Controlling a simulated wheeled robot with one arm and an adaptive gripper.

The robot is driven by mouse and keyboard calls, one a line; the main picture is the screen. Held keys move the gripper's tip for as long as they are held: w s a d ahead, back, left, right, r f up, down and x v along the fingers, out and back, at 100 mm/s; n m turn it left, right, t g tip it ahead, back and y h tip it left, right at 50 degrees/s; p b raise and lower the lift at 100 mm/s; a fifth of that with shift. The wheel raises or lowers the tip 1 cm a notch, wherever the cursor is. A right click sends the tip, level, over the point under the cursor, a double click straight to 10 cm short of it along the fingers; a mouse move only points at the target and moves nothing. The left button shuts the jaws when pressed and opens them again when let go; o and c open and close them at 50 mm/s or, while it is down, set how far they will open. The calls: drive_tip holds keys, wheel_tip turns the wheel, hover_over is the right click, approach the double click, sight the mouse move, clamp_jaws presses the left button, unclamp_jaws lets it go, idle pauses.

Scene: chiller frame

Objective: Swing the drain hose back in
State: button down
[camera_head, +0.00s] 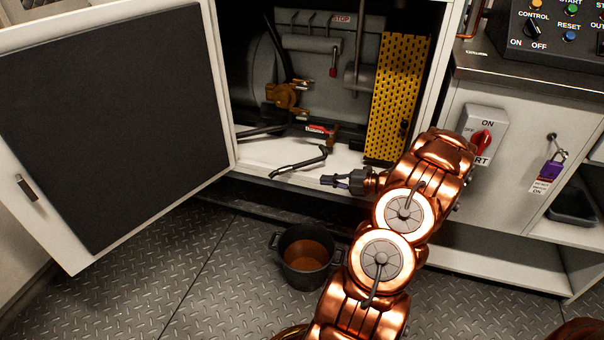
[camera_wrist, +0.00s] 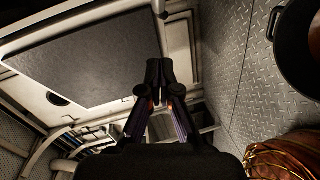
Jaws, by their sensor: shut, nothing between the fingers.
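The drain hose (camera_head: 300,162) looks like a dark bent tube at the front of the open cabinet. It lies low over the white cabinet floor, with one end near the front sill. My gripper (camera_head: 326,180) is just right of and in front of the hose, apart from it, with fingers pointing left. In the wrist view my gripper (camera_wrist: 159,68) has its fingertips together with nothing between them. The hose does not show clearly in the wrist view.
A black bucket (camera_head: 302,277) with brown liquid stands on the floor below the sill. The open cabinet door (camera_head: 222,120) is at left. A yellow perforated guard (camera_head: 397,95), a brass valve (camera_head: 287,96) and a red-handled part (camera_head: 318,129) are inside. A switch panel (camera_head: 483,133) is at right.

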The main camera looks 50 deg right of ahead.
drive_tip(key=b, duration=0.3)
approach(284, 172)
drive_tip(key=w+a, duration=0.2)
drive_tip(key=a, duration=0.2)
drive_tip(key=shift+w+d+f+b, duration=0.15)
drive_tip(key=shift+w+d+b, duration=0.05)
drive_tip(key=shift+w, duration=0.4)
drive_tip(key=shift+w+d+f+b, duration=0.2)
drive_tip(key=shift+w, duration=0.45)
drive_tip(key=shift+w+d+f+b, duration=0.15)
drive_tip(key=shift+w+d+b, duration=0.05)
drive_tip(key=shift+w, duration=0.4)
drive_tip(key=shift+w, duration=0.1)
